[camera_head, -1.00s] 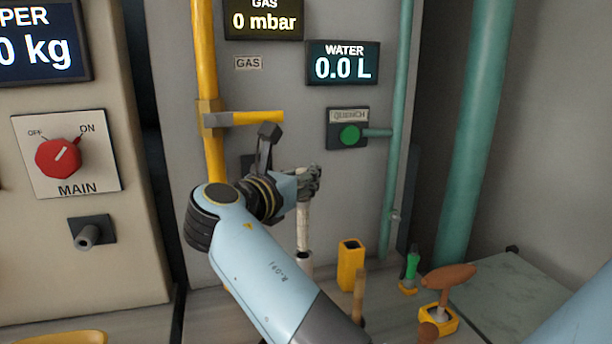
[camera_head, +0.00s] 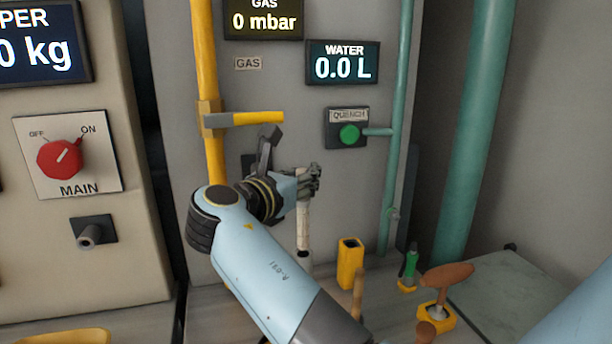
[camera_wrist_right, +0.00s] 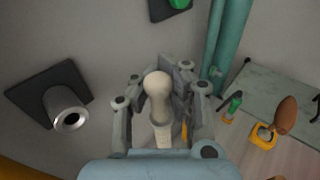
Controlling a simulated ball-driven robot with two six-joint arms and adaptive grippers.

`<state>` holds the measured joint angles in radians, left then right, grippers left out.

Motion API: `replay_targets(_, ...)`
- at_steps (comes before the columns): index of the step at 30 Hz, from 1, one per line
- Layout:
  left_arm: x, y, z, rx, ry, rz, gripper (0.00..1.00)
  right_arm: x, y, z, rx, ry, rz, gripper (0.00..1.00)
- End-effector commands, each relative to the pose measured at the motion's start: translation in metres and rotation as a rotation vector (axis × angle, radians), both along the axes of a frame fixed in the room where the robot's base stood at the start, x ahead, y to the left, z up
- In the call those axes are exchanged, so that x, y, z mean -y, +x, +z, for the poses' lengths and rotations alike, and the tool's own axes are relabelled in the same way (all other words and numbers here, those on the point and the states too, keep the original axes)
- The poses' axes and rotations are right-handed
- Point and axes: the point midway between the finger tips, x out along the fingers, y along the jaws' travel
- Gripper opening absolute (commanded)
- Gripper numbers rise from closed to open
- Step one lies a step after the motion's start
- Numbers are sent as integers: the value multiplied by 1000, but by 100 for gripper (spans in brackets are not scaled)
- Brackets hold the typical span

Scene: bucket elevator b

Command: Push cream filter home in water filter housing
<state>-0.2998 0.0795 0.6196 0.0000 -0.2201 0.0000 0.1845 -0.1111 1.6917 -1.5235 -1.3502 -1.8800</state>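The cream filter (camera_head: 303,228) is a thin pale rod standing upright under my right gripper (camera_head: 312,180). In the wrist view its rounded knob top (camera_wrist_right: 158,86) sits between the fingers of my right gripper (camera_wrist_right: 162,100), which look closed around it. The filter's lower end meets the dark mouth of a short pale tube (camera_head: 305,265), which appears to be the water filter housing. How deep the filter sits is hard to tell, and my forearm hides part of the tube. My left gripper is out of view.
A yellow square holder (camera_head: 349,264) stands just right of the tube. A green-handled tool (camera_head: 409,264) and a brown-handled tool (camera_head: 446,276) in a yellow holder stand farther right. A yellow pipe with a lever (camera_head: 258,118) is behind my wrist; a green quench button (camera_head: 349,134) is above right.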

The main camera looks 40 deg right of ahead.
Motion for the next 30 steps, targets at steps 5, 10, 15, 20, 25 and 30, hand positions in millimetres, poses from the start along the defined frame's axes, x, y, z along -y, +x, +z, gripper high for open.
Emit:
replay_targets(5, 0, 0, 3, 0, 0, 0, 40, 0, 0, 1, 0, -1, 0, 0)
replay_targets(10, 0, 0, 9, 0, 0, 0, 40, 0, 0, 2, -1, -1, 0, 0)
replay_targets(15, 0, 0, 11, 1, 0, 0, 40, 0, 0, 1, 0, -1, 0, 0)
replay_targets(20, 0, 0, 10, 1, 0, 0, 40, 0, 0, 0, 0, -1, 0, 0)
replay_targets(25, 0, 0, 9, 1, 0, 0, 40, 0, 0, -1, 0, -1, 0, 0)
replay_targets(30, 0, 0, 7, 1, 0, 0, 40, 0, 0, -6, 0, -1, 0, 0)
